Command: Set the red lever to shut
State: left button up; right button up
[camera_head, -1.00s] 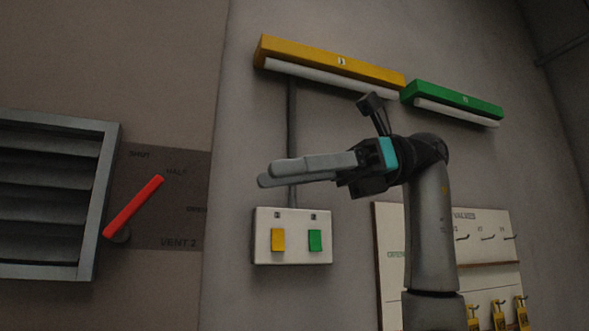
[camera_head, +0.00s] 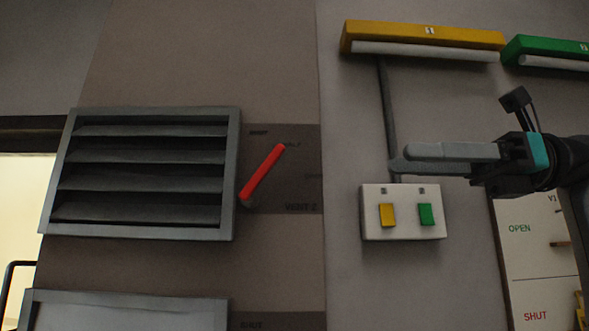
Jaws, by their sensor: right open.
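The red lever (camera_head: 264,172) is on a dark plate (camera_head: 300,187) on the wall, just right of a louvred vent. It slants up to the right from its pivot at lower left. Its upper end points near the faint "HALF" mark; the "SHUT" mark is further up and left. The plate reads "VENT 2". My right gripper (camera_head: 408,159) is to the right of the lever, level with its upper part and clear of it. Its fingers point left and hold nothing. My left gripper is not in view.
The louvred vent (camera_head: 150,228) has slanted slats with dark gaps. A white switch box (camera_head: 402,230) with yellow and green switches is just below my right gripper. A board (camera_head: 530,275) marked "OPEN" and "SHUT" stands at lower right. The wall between lever and gripper is bare.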

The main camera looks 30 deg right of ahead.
aim_at(280, 157)
jog(key=p+x, duration=0.1)
jog(key=x, duration=1.3)
jog(key=shift+w+a, duration=0.1)
jog(key=shift+a, duration=0.25)
grip_shut()
jog(key=shift+r, duration=0.1)
